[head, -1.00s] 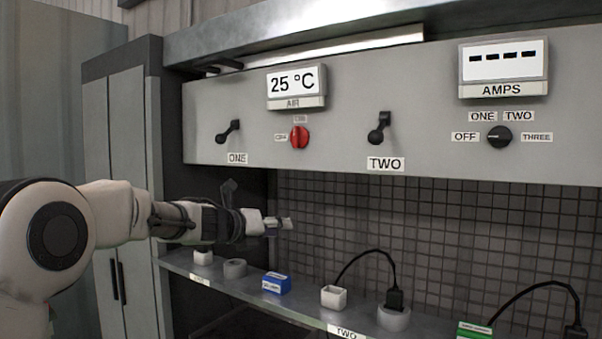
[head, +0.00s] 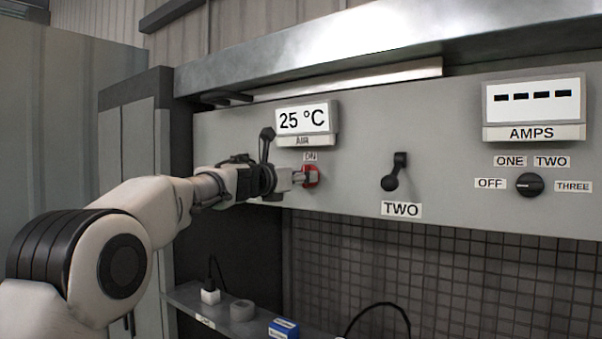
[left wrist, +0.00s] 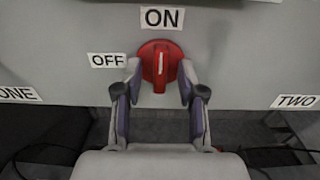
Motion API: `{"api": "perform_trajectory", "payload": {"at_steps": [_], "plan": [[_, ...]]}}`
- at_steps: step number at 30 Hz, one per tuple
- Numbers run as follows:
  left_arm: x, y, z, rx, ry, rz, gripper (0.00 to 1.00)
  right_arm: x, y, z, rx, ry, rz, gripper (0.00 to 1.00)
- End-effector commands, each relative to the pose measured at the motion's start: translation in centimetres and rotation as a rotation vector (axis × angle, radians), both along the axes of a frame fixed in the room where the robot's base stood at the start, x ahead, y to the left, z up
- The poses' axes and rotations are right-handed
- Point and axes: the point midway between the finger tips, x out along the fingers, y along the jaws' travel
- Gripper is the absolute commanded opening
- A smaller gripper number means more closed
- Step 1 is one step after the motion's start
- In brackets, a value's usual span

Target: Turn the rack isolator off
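The rack isolator is a red round knob (head: 312,176) on the grey panel under the 25 °C display. In the left wrist view the knob (left wrist: 161,66) has a white line that stands upright, pointing at the ON label (left wrist: 162,18). The OFF label (left wrist: 107,60) is to the knob's left. My left gripper (head: 303,178) is at the knob in the head view. In the left wrist view the left gripper (left wrist: 160,76) is open, with one finger on each side of the knob. Contact with the knob cannot be told. My right gripper is not in view.
Lever TWO (head: 395,172) and the black selector (head: 529,184) are on the panel to the right. The AMPS display (head: 533,103) is above the selector. A shelf below holds a white plug (head: 210,296), a grey ring (head: 242,310) and a blue box (head: 284,328).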

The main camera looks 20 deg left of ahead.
Motion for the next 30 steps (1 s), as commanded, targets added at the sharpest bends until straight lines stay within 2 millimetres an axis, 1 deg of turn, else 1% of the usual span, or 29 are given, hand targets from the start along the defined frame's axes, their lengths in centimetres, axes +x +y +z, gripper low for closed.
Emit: {"api": "perform_trajectory", "payload": {"at_steps": [1, 2, 3, 5, 19, 26, 30], "plan": [[0.0, 0.0, 0.0, 0.0, 0.0, 0.0, 0.4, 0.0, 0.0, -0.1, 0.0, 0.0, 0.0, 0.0], [0.0, 0.0, 0.0, 0.0, 0.0, 0.0, 0.36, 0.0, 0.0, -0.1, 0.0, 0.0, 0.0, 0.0], [0.0, 0.0, 0.0, -0.001, 0.0, 0.0, 0.22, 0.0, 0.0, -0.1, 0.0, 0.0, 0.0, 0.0], [0.0, 0.0, 0.0, -0.001, 0.0, 0.0, 0.01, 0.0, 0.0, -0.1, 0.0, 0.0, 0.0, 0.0], [0.0, 0.0, 0.0, -0.031, 0.013, 0.0, 0.0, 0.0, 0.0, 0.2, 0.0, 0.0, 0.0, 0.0], [0.0, 0.0, 0.1, -0.134, 0.051, 0.0, 0.0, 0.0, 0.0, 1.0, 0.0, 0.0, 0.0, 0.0], [0.0, 0.0, 0.1, -0.235, 0.088, 0.0, 0.0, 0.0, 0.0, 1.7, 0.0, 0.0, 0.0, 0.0]]}}
